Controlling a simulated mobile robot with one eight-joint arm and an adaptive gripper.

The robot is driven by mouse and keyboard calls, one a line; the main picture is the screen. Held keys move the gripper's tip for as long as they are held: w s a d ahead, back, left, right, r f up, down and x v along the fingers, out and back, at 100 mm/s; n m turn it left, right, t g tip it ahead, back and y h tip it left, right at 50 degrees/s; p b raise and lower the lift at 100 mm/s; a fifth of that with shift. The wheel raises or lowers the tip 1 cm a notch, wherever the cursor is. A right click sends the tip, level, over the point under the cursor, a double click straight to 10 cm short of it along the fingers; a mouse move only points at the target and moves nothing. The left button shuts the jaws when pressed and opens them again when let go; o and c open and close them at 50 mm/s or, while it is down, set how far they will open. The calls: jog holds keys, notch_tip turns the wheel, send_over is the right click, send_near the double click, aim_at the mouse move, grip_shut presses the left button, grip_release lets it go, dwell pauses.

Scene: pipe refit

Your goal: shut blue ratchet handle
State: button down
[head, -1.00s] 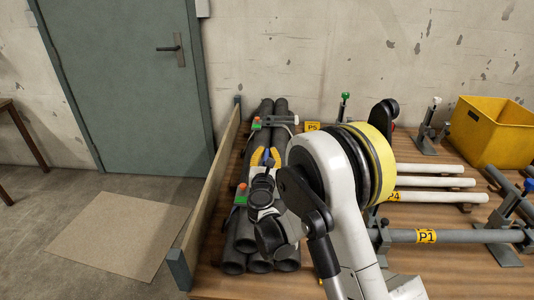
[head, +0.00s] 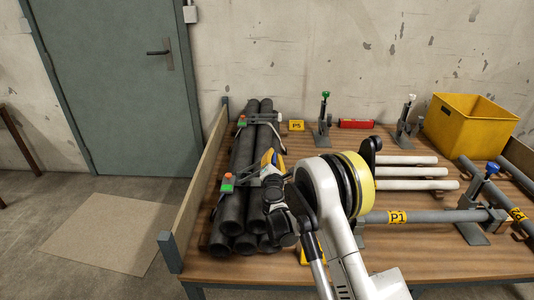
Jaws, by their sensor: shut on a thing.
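A bundle of dark grey pipes (head: 238,207) lies at the left of the wooden bench. A near strap crosses it, with a green and orange piece (head: 227,182) at its left end. My gripper (head: 271,157), with yellow fingers, is at the right side of the bundle near this strap. A small blue part, which looks like the blue ratchet handle (head: 277,158), shows at the fingers. The gripper is shut on it. My wrist hides most of the handle and the strap's right end, so its angle cannot be told.
A far strap with a white-tipped handle (head: 280,117) crosses the bundle behind. A wooden side board (head: 196,190) borders the bench at left. Clamp stands, white pipes (head: 407,172), a grey pipe (head: 430,216) and a yellow crate (head: 447,130) occupy the right.

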jog(key=d+f+m, duration=0.3)
jog(key=f+m, duration=0.2)
jog(key=f, duration=0.2)
jog(key=shift+d+f, duration=0.3)
jog(key=shift+f, duration=0.05)
jog(key=c, duration=1.3)
grip_release()
jog(key=shift+d, duration=0.15)
